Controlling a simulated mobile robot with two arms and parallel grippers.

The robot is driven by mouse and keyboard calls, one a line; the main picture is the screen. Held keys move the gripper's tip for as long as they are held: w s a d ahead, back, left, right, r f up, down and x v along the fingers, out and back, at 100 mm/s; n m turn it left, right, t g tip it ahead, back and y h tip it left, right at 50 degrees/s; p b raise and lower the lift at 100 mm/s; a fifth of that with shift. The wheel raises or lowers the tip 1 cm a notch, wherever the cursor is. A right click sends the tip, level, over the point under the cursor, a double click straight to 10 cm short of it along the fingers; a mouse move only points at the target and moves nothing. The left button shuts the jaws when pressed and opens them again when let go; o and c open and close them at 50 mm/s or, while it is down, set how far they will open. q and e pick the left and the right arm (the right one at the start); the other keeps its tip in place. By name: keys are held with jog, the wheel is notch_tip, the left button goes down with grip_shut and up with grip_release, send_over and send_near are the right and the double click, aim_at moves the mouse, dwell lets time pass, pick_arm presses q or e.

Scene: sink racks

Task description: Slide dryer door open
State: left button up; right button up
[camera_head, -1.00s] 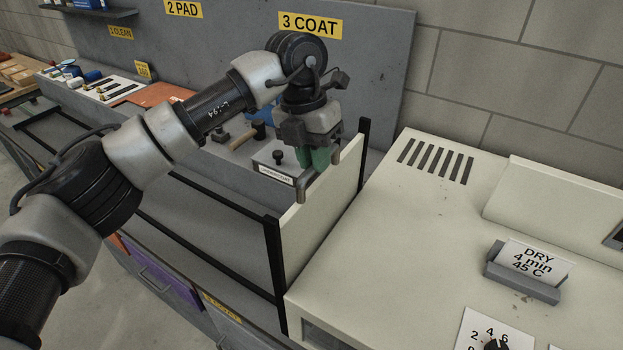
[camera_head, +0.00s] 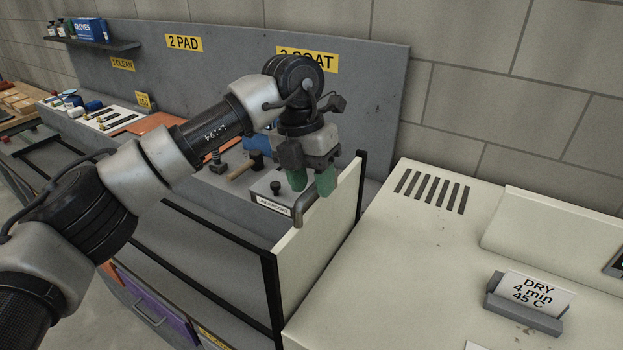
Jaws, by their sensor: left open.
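The dryer door (camera_head: 322,232) is an upright cream panel at the left end of the cream dryer, standing between black posts. A grey bar handle (camera_head: 299,213) sits at its upper edge. My left gripper (camera_head: 312,184) has green fingertips and points down, just above and behind the handle in the picture. Its fingers are parted, with nothing visible between them. I cannot tell whether a fingertip touches the handle or door edge. My right gripper is not in view.
The dryer's top (camera_head: 400,270) is broad, with a vent and a DRY card holder (camera_head: 524,302). Black rails run along the bench front on the left.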

pick_arm(q)
jog(key=shift+w+r+b, duration=0.1)
jog(key=shift+r+b, duration=0.2)
jog(key=shift+r, duration=0.15)
notch_tip(320, 180, up, 10)
jog(key=w+a+b, duration=0.1)
jog(key=b, duration=0.1)
jog(key=shift+a+f, duration=0.15)
jog(key=shift+a, duration=0.2)
